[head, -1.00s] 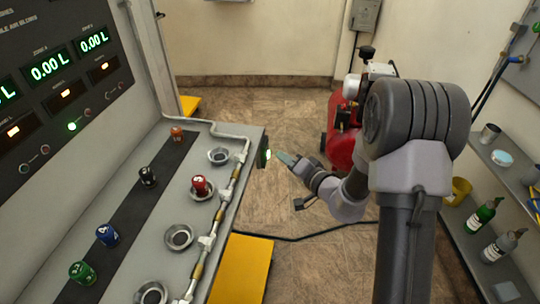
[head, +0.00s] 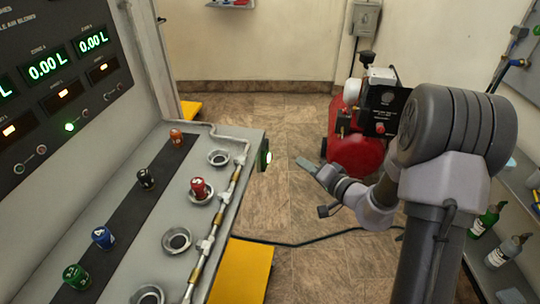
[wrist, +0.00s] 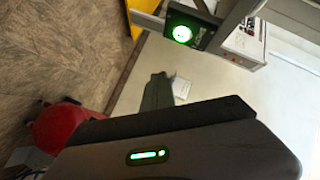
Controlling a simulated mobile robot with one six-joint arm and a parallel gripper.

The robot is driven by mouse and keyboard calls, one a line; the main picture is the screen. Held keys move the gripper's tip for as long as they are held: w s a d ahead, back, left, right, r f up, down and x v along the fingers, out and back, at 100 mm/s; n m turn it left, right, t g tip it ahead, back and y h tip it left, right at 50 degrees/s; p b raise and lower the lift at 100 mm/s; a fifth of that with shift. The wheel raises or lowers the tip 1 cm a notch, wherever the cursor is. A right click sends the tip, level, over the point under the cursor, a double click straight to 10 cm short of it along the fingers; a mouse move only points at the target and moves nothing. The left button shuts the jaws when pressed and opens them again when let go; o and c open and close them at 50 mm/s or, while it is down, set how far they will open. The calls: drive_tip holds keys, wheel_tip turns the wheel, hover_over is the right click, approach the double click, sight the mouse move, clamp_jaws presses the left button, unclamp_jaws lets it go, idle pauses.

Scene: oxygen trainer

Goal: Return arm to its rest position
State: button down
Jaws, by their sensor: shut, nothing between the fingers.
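My gripper (head: 308,165) is shut and empty in the head view. It is held in the air to the right of the grey trainer bench (head: 235,190). A gap lies between its tips and the lit green button (head: 268,157) on the bench's end face. In the wrist view, the shut fingers (wrist: 157,90) point up and away, and the glowing green button (wrist: 182,34) shows beyond them, apart from them.
A red compressor (head: 355,150) stands on the floor behind my gripper. A shelf with a green bottle (head: 486,220) is at the right. A yellow step (head: 245,270) is beside the bench. A dark hose (head: 310,237) crosses the floor.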

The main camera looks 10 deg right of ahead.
drive_tip(key=s+a+r+n+g+y, duration=0.1)
drive_tip(key=s+a+r+g, duration=0.1)
drive_tip(key=s+a+r, duration=0.2)
drive_tip(key=s+a+r+n+g+y, duration=0.1)
drive_tip(key=s+a+r+g, duration=0.2)
drive_tip(key=s+a, duration=0.3)
drive_tip(key=s+a+r+n+g+y, duration=0.1)
drive_tip(key=s+a+r+n+g, duration=0.1)
drive_tip(key=s+a+r+g, duration=0.1)
drive_tip(key=shift+s+a+r+y, duration=0.1)
drive_tip(key=shift+s+a+r, duration=0.25)
drive_tip(key=shift+s, duration=0.25)
drive_tip(key=shift+s+a+r+y, duration=0.1)
drive_tip(key=shift+s+a+r, duration=0.15)
drive_tip(key=shift+s+a, duration=0.3)
drive_tip(key=shift+s+a+r+y, duration=0.1)
drive_tip(key=shift+s+a+r, duration=0.2)
drive_tip(key=shift+s, duration=0.35)
drive_tip(key=s+d+r+m+h, duration=0.1)
drive_tip(key=s+d+h, duration=0.3)
drive_tip(key=s, duration=0.3)
drive_tip(key=s+d+r+m+h, duration=0.1)
drive_tip(key=s+d+h, duration=0.3)
drive_tip(key=s, duration=0.4)
drive_tip(key=shift+d+h, duration=0.4)
